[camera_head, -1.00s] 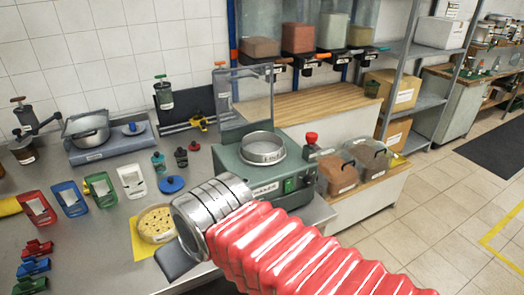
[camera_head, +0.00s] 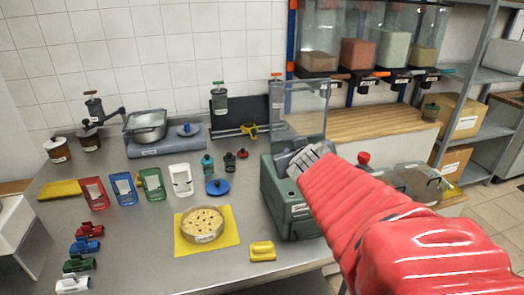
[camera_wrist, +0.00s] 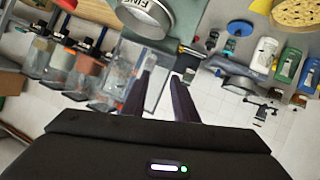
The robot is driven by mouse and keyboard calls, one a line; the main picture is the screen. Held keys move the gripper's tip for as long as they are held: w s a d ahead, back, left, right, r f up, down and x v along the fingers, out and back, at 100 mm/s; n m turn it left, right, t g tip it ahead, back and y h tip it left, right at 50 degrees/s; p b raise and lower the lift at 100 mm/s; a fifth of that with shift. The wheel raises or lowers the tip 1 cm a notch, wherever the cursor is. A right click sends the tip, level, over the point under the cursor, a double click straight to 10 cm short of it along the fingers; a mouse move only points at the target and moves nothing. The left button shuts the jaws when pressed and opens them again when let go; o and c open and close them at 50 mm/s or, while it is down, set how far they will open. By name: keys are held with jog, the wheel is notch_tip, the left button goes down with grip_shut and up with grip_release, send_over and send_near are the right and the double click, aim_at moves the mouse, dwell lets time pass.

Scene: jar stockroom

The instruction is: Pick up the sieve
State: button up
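A metal ring-shaped sieve with a "FINE" label (camera_wrist: 146,16) shows at the top of the wrist view, cut off by the frame edge. In the head view my arm hides it over the green machine (camera_head: 289,205). A second round, perforated pan (camera_head: 203,224) lies on a yellow cloth (camera_head: 233,238) on the bench; it also shows at the top right of the wrist view (camera_wrist: 296,12). My gripper (camera_wrist: 160,76) has its two dark fingers apart with nothing between them. The fingertips are near the "FINE" sieve in the picture, not around it.
Several coloured scoops (camera_head: 150,184) and small bottles stand on the grey bench. A blue lid (camera_head: 217,187) and a yellow block (camera_head: 262,251) lie near the pan. A scale (camera_head: 166,142) stands behind. Clear dispensers (camera_head: 357,52) hang above a wooden shelf.

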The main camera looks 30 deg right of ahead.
jog(key=w+d+f+n+t+y, duration=0.1)
jog(key=d+t+y, duration=0.1)
jog(key=d, duration=0.5)
jog(key=s+d+f+n+y, duration=0.1)
jog(key=s+f+y, duration=0.2)
jog(key=f, duration=0.3)
jog(key=shift+s+d+f+y, duration=0.2)
jog(key=shift+s+d+y, duration=0.1)
jog(key=shift+y, duration=0.1)
jog(key=shift+x, duration=4.35)
jog(key=shift+f, duration=0.15)
jog(key=shift+x, duration=2.55)
jog(key=shift+s+f, duration=0.1)
jog(key=shift+f, duration=0.05)
jog(key=shift+a, duration=0.1)
grip_shut()
